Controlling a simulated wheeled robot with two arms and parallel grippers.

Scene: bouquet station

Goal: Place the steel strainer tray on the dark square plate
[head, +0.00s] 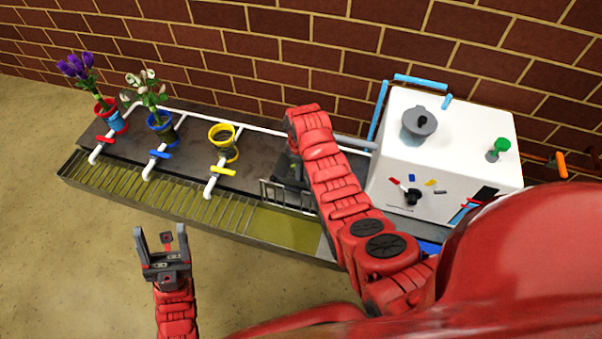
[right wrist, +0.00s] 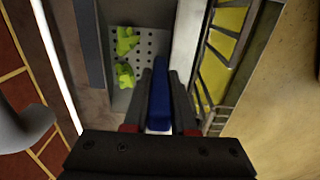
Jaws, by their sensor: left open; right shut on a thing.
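The steel strainer tray (right wrist: 149,42) shows in the right wrist view as a grey perforated floor with yellow-green pieces on it. My right gripper (right wrist: 162,82) is shut on a blue handle at the tray's near side. In the head view my right gripper (head: 292,172) is over the counter, mostly hidden behind my red forearm, and the tray is hard to make out there. A dark strip (right wrist: 90,42) beside the tray may be the dark square plate; I cannot tell whether the tray touches it. My left gripper (head: 162,243) is open and empty, in front of the counter.
A purple-flower pot (head: 115,121), a white-flower blue pot (head: 161,127) and a yellow pot (head: 222,135) stand along the back. White taps (head: 214,180) stick out over the drain grate (head: 150,200). A white machine (head: 440,140) stands at right, against the brick wall.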

